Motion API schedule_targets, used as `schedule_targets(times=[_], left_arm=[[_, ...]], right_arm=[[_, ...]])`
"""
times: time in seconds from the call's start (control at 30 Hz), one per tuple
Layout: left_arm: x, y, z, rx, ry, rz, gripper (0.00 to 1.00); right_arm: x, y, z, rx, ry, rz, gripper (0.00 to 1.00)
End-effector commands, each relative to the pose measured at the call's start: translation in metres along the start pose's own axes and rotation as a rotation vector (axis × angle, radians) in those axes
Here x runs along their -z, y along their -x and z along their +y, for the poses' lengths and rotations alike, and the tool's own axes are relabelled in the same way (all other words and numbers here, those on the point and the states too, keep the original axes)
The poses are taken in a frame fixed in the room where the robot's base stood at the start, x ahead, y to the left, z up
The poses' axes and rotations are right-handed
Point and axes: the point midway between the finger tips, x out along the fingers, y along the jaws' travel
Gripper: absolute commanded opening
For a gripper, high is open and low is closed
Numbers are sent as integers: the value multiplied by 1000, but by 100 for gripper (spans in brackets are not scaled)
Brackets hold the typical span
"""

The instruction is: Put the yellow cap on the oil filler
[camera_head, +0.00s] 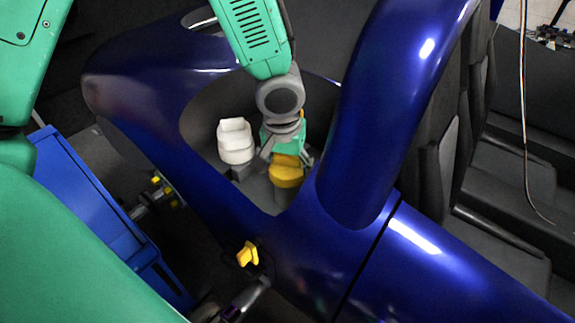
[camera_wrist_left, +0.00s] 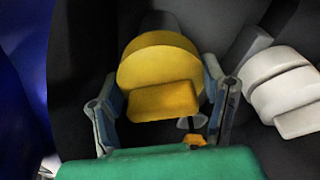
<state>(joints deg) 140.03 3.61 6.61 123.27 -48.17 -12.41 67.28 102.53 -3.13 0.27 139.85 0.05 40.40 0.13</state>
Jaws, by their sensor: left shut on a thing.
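The yellow cap (camera_head: 286,177) is round with a raised grip bar and sits at a grey filler neck (camera_head: 284,194) in the recess of the blue body. My left gripper (camera_head: 287,161) comes down from above and is shut on the cap. In the left wrist view, the two fingers of my left gripper (camera_wrist_left: 163,98) stand on either side of the yellow cap (camera_wrist_left: 160,72). The cap covers the top of the neck, so I cannot tell whether it is seated or just above.
A white cap (camera_head: 236,142) on a grey neck stands close to the left of the yellow cap. The blue body (camera_head: 375,120) rises close on the right. A yellow knob (camera_head: 248,254) is on the lower blue body. A blue cart (camera_head: 95,210) is at left.

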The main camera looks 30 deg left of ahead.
Motion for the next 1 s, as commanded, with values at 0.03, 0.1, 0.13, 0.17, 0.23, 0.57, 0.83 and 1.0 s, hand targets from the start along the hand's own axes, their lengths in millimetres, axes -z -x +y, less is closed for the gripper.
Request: schedule_targets(times=[0.03, 0.1, 0.13, 0.17, 0.23, 0.57, 0.83, 1.0], left_arm=[[0, 0, 0, 0, 0, 0, 27], [0, 0, 0, 1, 0, 0, 27], [0, 0, 0, 1, 0, 0, 27], [-1, 1, 0, 1, -1, 0, 27], [-1, 1, 0, 1, -1, 0, 27], [-1, 0, 0, 0, 0, 0, 27], [-1, 0, 0, 0, 0, 0, 27], [-1, 1, 0, 0, 0, 1, 27]], right_arm=[[0, 0, 0, 0, 0, 0, 40], [0, 1, 0, 0, 0, 0, 40], [0, 2, 0, 0, 0, 0, 40], [0, 2, 0, 0, 0, 0, 40], [0, 4, 0, 0, 0, 0, 40], [0, 3, 0, 0, 0, 0, 40], [0, 5, 0, 0, 0, 0, 40], [0, 8, 0, 0, 0, 0, 40]])
